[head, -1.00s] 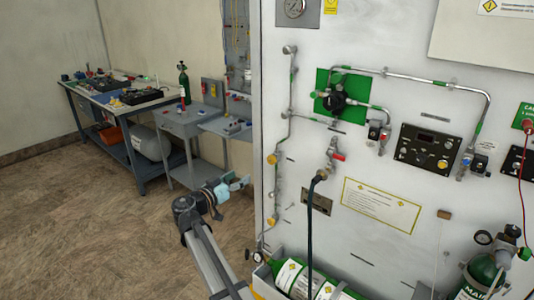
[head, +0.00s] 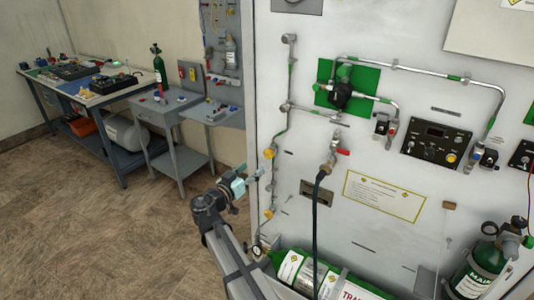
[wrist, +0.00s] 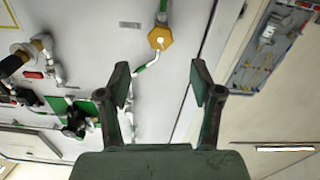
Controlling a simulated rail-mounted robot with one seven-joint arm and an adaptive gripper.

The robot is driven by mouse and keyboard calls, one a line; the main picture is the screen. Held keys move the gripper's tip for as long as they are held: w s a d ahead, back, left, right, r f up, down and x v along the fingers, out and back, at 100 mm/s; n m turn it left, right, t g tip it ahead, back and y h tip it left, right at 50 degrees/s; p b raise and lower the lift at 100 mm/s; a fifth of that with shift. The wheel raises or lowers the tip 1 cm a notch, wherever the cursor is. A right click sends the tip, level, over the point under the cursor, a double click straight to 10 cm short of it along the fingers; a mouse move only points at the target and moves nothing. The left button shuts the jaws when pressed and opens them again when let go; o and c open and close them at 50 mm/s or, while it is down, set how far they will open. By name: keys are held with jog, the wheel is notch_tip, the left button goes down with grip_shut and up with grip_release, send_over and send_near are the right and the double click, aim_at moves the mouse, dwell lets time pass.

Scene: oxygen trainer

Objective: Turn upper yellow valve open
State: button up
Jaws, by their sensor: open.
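The upper yellow valve (head: 269,153) sits on the thin pipe at the left edge of the white panel. A second yellow valve (head: 268,213) is lower on the same pipe. My gripper (head: 257,174) is just left of and slightly below the upper valve in the head view, apart from the panel. In the wrist view, my gripper (wrist: 160,84) has its two fingers spread with nothing between them. A yellow hexagonal valve knob (wrist: 160,38), apparently the upper one, shows beyond the fingertips, above the gap, and is not touched.
The white panel (head: 325,225) carries a green plate (head: 325,75) with a black regulator (head: 341,96) and a red-handled valve (head: 343,151). Green cylinders (head: 310,272) lie at its foot. A grey workstand (head: 165,120) and benches stand left. Floor between is clear.

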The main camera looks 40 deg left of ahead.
aim_at(268, 155)
jog(key=w+p, duration=0.1)
jog(key=w, duration=0.2)
jog(key=w+p, duration=0.1)
jog(key=w, duration=0.2)
jog(key=w+a+p, duration=0.1)
jog(key=w, duration=0.3)
jog(key=c, duration=1.1)
